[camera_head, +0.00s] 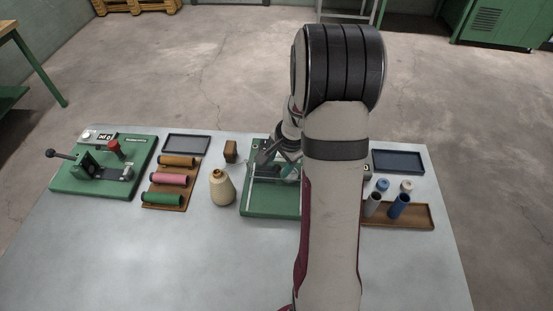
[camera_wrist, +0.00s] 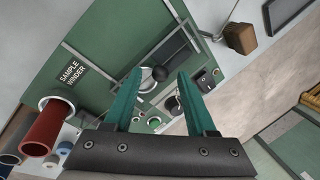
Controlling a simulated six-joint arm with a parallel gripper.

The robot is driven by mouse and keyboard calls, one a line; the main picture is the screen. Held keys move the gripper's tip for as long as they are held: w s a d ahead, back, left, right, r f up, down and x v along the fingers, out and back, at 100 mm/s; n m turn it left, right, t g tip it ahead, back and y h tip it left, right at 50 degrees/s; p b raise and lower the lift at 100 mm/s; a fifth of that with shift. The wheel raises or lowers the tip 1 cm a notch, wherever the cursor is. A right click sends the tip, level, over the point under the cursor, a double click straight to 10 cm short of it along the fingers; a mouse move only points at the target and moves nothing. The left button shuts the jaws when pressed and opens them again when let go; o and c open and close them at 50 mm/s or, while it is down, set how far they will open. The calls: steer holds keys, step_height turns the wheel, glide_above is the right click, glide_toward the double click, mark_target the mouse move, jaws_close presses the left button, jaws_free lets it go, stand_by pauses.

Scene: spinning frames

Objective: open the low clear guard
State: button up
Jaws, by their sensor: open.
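The green sample winder (camera_head: 258,211) stands at the middle of the table, partly hidden by my arm. Its low clear guard (camera_head: 268,181) shows as a see-through panel with pale edges over the base; it looks low and flat, but its exact angle is hard to tell. My gripper (camera_wrist: 160,78) is open above the winder, its two teal fingers apart. In the head view my arm hides most of the gripper.
A tan thread cone (camera_head: 222,188) and a brown block (camera_head: 230,151) stand left of the winder. Farther left are a rack of coloured spools (camera_head: 172,178) and another green device (camera_head: 90,180). Right are a wooden tray (camera_head: 415,222) with tubes and a dark tray (camera_head: 398,161). The front table is clear.

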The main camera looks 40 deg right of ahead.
steer(key=shift+f, duration=0.1)
jaws_close()
stand_by(1.4)
